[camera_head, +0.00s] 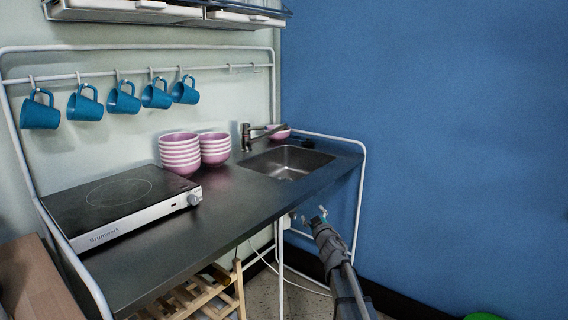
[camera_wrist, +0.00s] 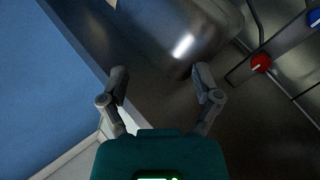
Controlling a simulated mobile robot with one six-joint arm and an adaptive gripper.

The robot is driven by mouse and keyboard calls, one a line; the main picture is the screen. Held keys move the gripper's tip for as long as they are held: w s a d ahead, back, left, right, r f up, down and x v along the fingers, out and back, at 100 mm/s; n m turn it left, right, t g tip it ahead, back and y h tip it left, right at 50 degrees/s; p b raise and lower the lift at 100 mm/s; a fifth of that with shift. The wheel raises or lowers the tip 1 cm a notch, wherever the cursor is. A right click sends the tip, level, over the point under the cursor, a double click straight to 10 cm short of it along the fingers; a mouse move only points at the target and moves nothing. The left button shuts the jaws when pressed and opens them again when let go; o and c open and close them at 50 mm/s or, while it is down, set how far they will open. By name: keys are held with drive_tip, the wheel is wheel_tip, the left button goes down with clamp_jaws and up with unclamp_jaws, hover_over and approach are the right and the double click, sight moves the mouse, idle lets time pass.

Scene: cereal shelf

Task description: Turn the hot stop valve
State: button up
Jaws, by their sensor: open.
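The hot stop valve shows as a small red round knob (camera_wrist: 261,63) on a grey pipe or bar in the wrist view, upper right. A blue knob (camera_wrist: 313,18) sits further along the same bar, at the right edge. My gripper (camera_wrist: 160,78) is open, with nothing between its fingers. The red knob is to the right of its right finger and apart from it. In the head view my gripper (camera_head: 316,216) is below the counter at the sink end, in front of the blue wall. I cannot make out the red knob in the head view.
The sink (camera_head: 288,160) is set into the dark counter (camera_head: 225,212); a metal basin underside (camera_wrist: 180,30) seems to hang close ahead in the wrist view. A white frame leg (camera_head: 360,195) stands right of my gripper. A wooden rack (camera_head: 195,297) is below left.

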drive_tip(key=s+d+f+m+g+h, duration=0.9)
drive_tip(key=s+d+f, duration=0.3)
drive_tip(key=s+f, duration=0.15)
drive_tip(key=s+a+f+g+y, duration=0.2)
drive_tip(key=s+g, duration=0.1)
drive_tip(key=s, duration=0.4)
drive_tip(key=s+a+f+g+y+p, duration=0.1)
drive_tip(key=s+f+g, duration=0.15)
drive_tip(key=s, duration=0.45)
drive_tip(key=s+a+f+g+y, duration=0.1)
drive_tip(key=s+a+g+y, duration=0.1)
drive_tip(key=s+g, duration=0.35)
wheel_tip(320, 180, up, 30)
drive_tip(key=s+t+p, duration=0.1)
drive_tip(key=p, duration=2.9)
drive_tip(key=shift+s, duration=0.25)
